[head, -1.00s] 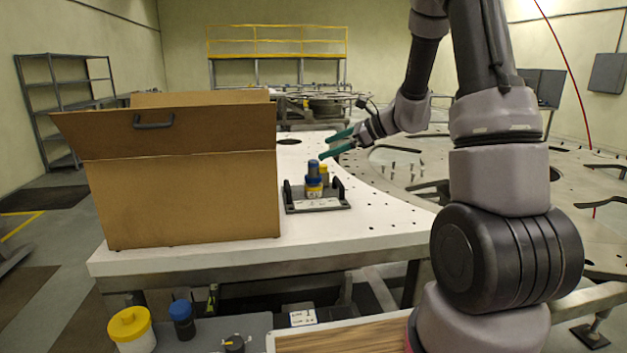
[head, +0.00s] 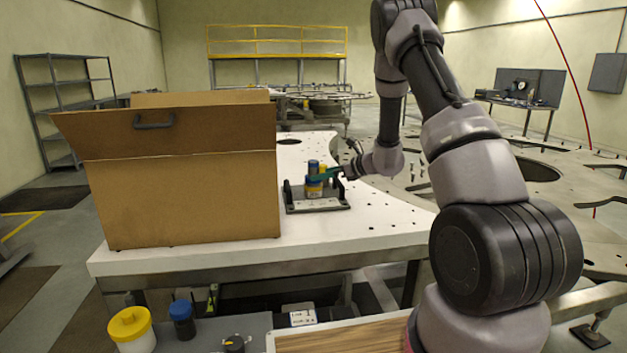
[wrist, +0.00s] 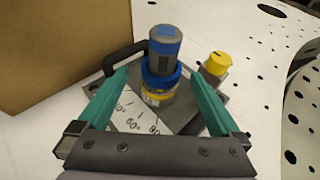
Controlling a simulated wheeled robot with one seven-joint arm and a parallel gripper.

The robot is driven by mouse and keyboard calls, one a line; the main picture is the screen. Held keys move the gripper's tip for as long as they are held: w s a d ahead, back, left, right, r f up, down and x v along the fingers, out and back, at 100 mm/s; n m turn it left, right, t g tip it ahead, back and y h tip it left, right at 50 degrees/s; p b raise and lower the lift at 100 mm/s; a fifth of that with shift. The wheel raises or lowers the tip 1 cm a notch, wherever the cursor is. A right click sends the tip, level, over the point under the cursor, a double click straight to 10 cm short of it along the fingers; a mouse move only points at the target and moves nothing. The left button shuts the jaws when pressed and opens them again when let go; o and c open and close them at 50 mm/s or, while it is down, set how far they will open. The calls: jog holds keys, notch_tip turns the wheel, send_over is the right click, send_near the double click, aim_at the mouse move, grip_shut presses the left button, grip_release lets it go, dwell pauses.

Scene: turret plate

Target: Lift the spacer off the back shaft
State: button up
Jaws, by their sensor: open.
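On a grey fixture plate (head: 335,206) stands a stack (wrist: 163,62) of a grey-blue cylinder, a blue ring and a yellow lower part; the stack also shows in the head view (head: 314,190). Next to it, on its right in the wrist view, is a smaller yellow-topped piece (wrist: 218,62). I cannot tell which part is the spacer, and no bare shaft is visible. My gripper (wrist: 159,77) is open and empty, its teal fingers pointing at the stack from either side. In the head view my gripper (head: 328,173) is at the stack's upper part; contact cannot be told.
A large cardboard box (head: 190,190) stands close on the left of the fixture. A black handle (wrist: 112,62) rises from the plate. The white table (head: 385,220) is clear to the right. Yellow-lidded (head: 130,330) and blue-lidded (head: 182,320) containers are on a lower shelf.

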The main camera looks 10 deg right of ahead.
jog(key=x, duration=0.4)
jog(key=shift+w, duration=0.2)
jog(key=c, duration=1.3)
